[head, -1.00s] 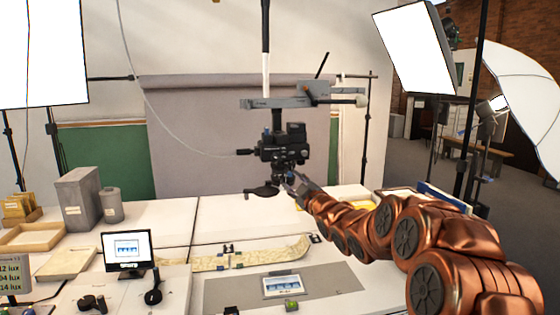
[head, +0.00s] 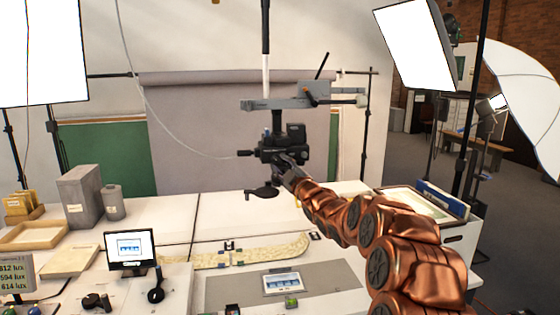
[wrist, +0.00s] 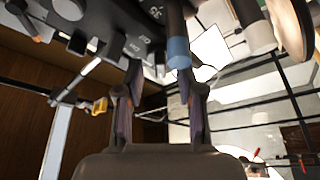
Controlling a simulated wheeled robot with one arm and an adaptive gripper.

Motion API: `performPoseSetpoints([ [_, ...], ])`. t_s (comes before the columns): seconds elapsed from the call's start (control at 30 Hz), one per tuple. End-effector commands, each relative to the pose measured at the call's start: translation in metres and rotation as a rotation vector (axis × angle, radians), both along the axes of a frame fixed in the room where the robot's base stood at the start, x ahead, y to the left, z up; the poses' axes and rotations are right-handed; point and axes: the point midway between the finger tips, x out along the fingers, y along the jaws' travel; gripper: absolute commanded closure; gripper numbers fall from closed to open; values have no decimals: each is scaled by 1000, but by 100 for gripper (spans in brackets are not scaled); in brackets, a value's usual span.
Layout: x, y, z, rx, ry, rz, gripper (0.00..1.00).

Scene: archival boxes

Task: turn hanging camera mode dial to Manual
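The hanging camera (head: 288,148) is a dark body on a grey bracket below a vertical pole. My gripper (head: 287,168) is at the camera's lower right side in the head view; its tips are hard to separate from the dark camera there. In the wrist view my gripper (wrist: 160,78) has its two fingers apart, with no object clearly held between them. The camera's dark underside with small marked buttons (wrist: 115,35) is just beyond the fingertips at upper left. A dark cylinder with a blue band (wrist: 178,50) is close to the right fingertip. I cannot make out the mode dial.
A monitor (head: 130,250) stands at left. Softbox lights (head: 415,45) and a white umbrella (head: 520,85) flank the right side.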

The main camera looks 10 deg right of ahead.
Motion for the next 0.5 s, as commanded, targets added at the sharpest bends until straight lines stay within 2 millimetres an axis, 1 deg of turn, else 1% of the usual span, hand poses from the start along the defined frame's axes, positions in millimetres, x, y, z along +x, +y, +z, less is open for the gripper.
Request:
performPoseSetpoints([
  [0.2, 8, 4, 1, 0, 2, 1, 62],
  [0.5, 9, 3, 2, 1, 1, 1, 64],
])
